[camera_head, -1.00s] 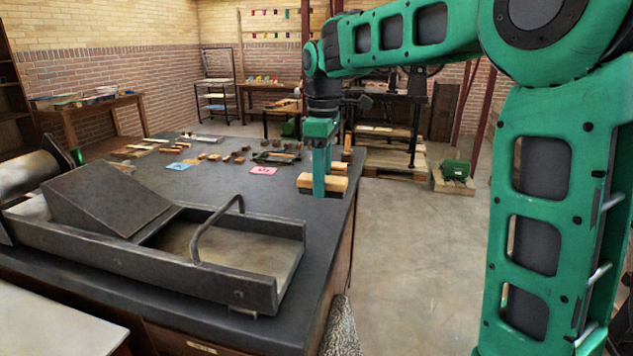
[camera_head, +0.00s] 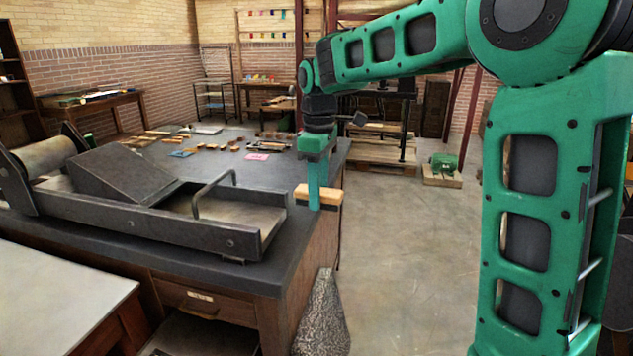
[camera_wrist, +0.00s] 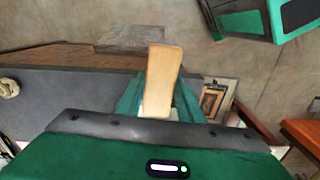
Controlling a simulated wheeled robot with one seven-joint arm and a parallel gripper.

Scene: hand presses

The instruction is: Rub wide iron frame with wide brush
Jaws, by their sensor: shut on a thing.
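My gripper (camera_head: 318,205) is shut on the wide brush (camera_head: 332,195), a pale wooden block held crosswise between the fingers at the dark table's right edge. I cannot tell the gap between brush and tabletop. In the wrist view the brush (camera_wrist: 163,75) sticks out from between the green fingers, and its bristles are not visible. I cannot clearly make out the wide iron frame. Small dark and wooden pieces lie at the table's far side, too small to tell apart.
A long iron press (camera_head: 150,215) fills the near part of the dark table (camera_head: 265,195). A pale-topped table (camera_head: 60,290) stands front left. A speckled grey object (camera_head: 322,320) stands by the cabinet. Floor (camera_head: 410,260) is clear to the right. A green machine (camera_head: 444,162) sits on a pallet.

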